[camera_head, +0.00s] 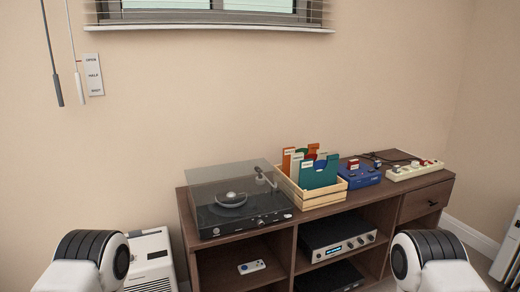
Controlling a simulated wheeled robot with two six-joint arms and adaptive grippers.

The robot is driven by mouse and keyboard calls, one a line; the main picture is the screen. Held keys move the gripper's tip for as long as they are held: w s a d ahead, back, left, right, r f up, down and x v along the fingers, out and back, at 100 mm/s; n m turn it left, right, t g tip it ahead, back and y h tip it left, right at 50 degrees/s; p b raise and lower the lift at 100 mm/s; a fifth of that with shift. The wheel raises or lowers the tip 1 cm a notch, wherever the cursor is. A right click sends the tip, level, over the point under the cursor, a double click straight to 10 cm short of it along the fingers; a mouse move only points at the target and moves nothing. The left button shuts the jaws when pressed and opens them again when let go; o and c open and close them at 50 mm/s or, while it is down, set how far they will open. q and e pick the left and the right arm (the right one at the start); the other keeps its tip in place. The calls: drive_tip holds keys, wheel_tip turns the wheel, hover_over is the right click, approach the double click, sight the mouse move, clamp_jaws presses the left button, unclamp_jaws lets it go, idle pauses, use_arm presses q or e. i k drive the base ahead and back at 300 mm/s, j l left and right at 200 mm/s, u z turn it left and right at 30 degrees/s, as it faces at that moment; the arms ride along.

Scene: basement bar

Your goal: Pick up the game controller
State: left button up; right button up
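A small whitish, rounded-rectangular device with dark and bluish marks, which looks like the game controller (251,266), lies in the left open compartment of the brown wooden cabinet (289,237). It is below the record player. It is small in the picture, so its details are hard to make out. Only rounded white and black links of my two arms show, at the bottom left and bottom right. Neither gripper is in view, and nothing of mine touches the controller.
On the cabinet top stand a record player (235,200) with a clear lid, a wooden crate (310,197) of colored sleeves, a blue box (359,177) and a cream power strip (415,171). A silver amplifier (340,245) fills the middle shelf. A white appliance (150,255) stands left.

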sight(259, 265)
drive_tip(key=j+z, duration=0.25)
drive_tip(key=j, duration=1.15)
